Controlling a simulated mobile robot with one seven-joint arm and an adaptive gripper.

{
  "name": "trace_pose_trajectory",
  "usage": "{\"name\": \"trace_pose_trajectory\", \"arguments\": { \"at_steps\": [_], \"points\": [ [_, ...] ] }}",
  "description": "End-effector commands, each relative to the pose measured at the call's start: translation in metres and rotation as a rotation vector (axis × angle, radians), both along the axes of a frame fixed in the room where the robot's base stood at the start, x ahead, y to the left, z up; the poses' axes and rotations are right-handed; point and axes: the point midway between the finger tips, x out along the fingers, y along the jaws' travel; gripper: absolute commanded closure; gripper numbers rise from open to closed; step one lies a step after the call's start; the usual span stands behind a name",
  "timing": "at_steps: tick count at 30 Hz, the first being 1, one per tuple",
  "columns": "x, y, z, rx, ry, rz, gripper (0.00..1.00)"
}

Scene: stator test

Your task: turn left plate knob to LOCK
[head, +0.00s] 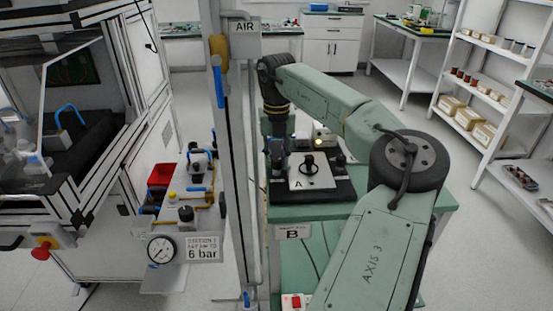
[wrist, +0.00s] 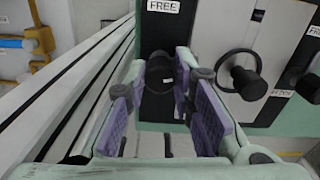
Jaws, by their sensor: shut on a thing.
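The left plate knob (wrist: 160,72) is black and sits between my gripper's fingertips in the wrist view. A FREE label (wrist: 163,6) is above it. My gripper (wrist: 160,78) has purple pads and is shut on this knob. The pads cover its sides, and I cannot tell which way the knob points. In the head view my gripper is low at the left side of the bench fixture, and the left knob cannot be made out there.
A pale plate marked A (head: 312,180) with a black handle lies right of my gripper. Another knob (wrist: 306,88) is at the wrist view's right edge, with a FREE label (wrist: 314,30). A metal post (head: 232,160) stands close on the left, beside a gauge (head: 161,249).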

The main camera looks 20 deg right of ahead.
Motion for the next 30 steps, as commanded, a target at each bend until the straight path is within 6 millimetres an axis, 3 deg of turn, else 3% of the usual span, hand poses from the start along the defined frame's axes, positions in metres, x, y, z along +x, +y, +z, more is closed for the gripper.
{"name": "trace_pose_trajectory", "arguments": {
  "at_steps": [12,29,30],
  "points": [
    [-0.0002,-0.0001,-0.0001,0.000,0.000,-0.185,1.00],
    [-0.0002,-0.0002,0.0000,0.000,0.000,-0.210,1.00],
    [-0.0002,-0.0002,0.0000,0.000,0.000,-0.210,0.75]
  ]
}}
